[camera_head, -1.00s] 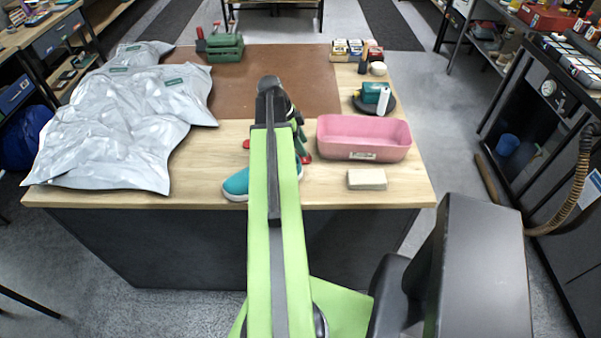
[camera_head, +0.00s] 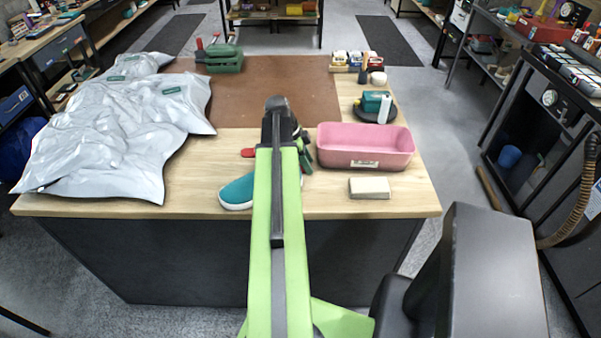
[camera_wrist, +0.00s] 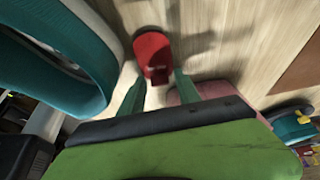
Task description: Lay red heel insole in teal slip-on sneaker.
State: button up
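The teal slip-on sneaker (camera_head: 237,191) sits near the front edge of the table, left of my arm, which hides part of it. In the wrist view its teal side and pale rim (camera_wrist: 100,52) fill the left, with the opening towards me. A red heel insole (camera_wrist: 152,52) shows just beyond and between my fingertips, apparently on the wood; a red piece also shows left of my arm in the head view (camera_head: 248,153). My gripper (camera_wrist: 160,78) has its green fingers apart, with small gaps beside the insole. In the head view my arm mostly hides the fingers.
A pink bin (camera_head: 365,158) stands right of my arm, with a pale block (camera_head: 369,193) before it. A large silver bag (camera_head: 110,130) covers the table's left. A brown mat (camera_head: 285,95) lies behind. A dark round dish (camera_head: 375,117) holds a teal item.

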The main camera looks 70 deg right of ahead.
grip_shut()
notch_tip(320, 180, up, 18)
jog(key=p, duration=1.8)
